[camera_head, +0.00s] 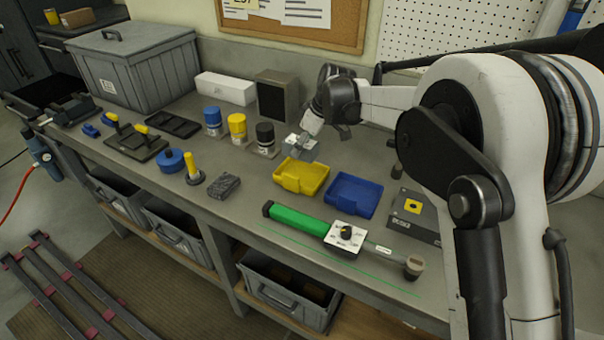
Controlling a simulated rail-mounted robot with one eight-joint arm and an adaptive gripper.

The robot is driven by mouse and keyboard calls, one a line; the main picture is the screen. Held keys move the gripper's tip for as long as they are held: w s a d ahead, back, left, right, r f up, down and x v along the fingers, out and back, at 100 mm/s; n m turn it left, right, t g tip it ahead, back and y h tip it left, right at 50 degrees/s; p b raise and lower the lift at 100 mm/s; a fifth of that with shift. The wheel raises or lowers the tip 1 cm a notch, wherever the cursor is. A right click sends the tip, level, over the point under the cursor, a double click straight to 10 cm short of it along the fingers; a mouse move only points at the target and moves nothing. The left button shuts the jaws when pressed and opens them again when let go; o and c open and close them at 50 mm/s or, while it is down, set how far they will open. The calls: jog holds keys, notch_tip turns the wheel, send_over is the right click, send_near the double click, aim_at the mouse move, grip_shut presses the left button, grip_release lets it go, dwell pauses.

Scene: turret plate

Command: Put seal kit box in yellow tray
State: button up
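The yellow tray (301,178) lies on the bench, left of a blue tray (352,195), and looks empty. A small grey box with a pale top (299,147), which may be the seal kit box, is just behind the yellow tray. No readable label confirms it. My gripper (309,133) points down at this box from behind and to the right, its tip touching or very close to it. The fingers are small and partly hidden, so I cannot tell whether they grip the box or whether it is lifted.
Blue, yellow and black cylinders (237,127) stand left of my gripper. A green-handled tool (300,220) lies in front. A large grey crate (138,66) stands at the far left.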

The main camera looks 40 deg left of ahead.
aim_at(316, 146)
notch_tip(316, 146, down, 9)
jog(key=shift+p, duration=0.75)
jog(key=shift+f, duration=0.2)
jog(key=o, duration=1.4)
jog(key=shift+c, duration=0.2)
jog(key=shift+r, duration=0.1)
jog(key=shift+r, duration=0.2)
jog(key=b+v, duration=0.1)
jog(key=v, duration=1.1)
jog(key=shift+b, duration=0.4)
